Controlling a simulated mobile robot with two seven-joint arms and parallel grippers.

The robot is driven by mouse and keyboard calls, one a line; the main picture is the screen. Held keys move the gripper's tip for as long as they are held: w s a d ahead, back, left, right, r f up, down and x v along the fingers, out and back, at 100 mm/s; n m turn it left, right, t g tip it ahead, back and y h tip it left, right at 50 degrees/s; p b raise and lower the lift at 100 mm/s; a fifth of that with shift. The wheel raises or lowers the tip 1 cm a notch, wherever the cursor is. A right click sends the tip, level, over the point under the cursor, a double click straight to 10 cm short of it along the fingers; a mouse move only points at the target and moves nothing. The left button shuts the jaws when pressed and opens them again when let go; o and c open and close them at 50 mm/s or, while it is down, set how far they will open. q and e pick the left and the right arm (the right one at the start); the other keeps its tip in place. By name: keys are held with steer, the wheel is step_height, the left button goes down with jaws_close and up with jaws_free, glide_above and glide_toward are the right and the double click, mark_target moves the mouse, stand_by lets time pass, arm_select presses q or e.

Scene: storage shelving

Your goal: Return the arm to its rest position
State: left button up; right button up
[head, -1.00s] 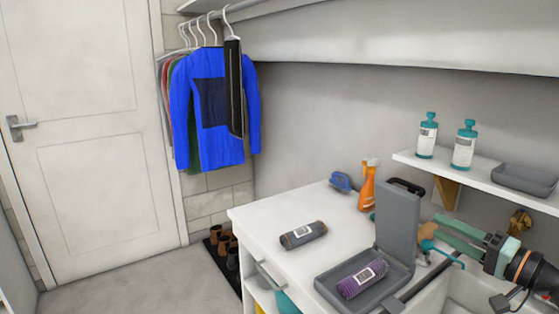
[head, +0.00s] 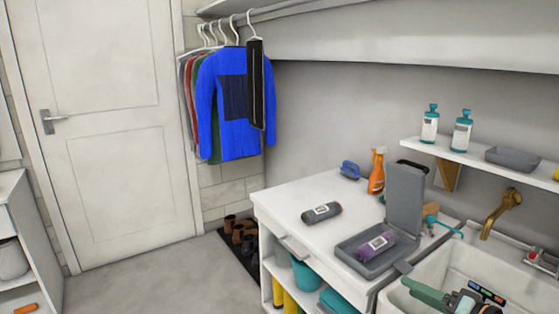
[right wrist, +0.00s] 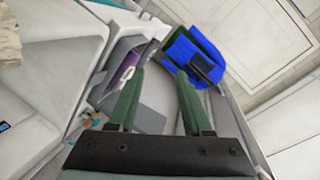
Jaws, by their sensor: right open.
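My right gripper (head: 425,293) is at the lower right of the head view, low over the white sink and partly cut off by the frame edge. In the right wrist view its two green fingers (right wrist: 159,72) are spread apart with nothing between them. The arm behind it is mostly out of frame. My left gripper is not in view. A grey case (head: 352,250) with its lid standing open lies on the white counter (head: 290,205), apart from the gripper. A purple labelled roll (head: 376,245) lies in the case.
The sink (head: 500,262) has a brass tap (head: 498,208). A dark roll (head: 321,212), an orange spray bottle (head: 377,172) and a blue brush (head: 350,170) are on the counter. A wall shelf (head: 480,160) holds two bottles. Open floor (head: 150,275) lies at left, before the door.

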steer(key=s+a+f+n+g+h, duration=0.25)
steer(key=s+a+f, duration=0.45)
steer(key=f, duration=0.4)
steer(key=s+a+f+n+g+h, duration=0.1)
steer(key=s+a+f+n, duration=0.25)
steer(key=s+f, duration=0.7)
steer(key=s+a+f+n, duration=0.2)
steer(key=s+a+f, duration=0.1)
steer(key=s+a, duration=0.4)
arm_select(q)
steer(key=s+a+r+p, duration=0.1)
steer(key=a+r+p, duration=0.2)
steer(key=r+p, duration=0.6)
steer(key=p, duration=0.3)
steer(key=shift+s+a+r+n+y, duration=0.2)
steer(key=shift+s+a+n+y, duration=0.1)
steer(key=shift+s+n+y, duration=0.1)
arm_select(e)
steer(key=s+d+r+h, duration=0.1)
steer(key=s+d+r, duration=0.1)
steer(key=d+r, duration=0.3)
step_height(320, 180, up, 5)
steer(key=shift+s+f+m, duration=0.15)
steer(key=shift+f+m, duration=0.05)
steer(key=shift+m, duration=0.1)
steer(key=shift+h, duration=0.25)
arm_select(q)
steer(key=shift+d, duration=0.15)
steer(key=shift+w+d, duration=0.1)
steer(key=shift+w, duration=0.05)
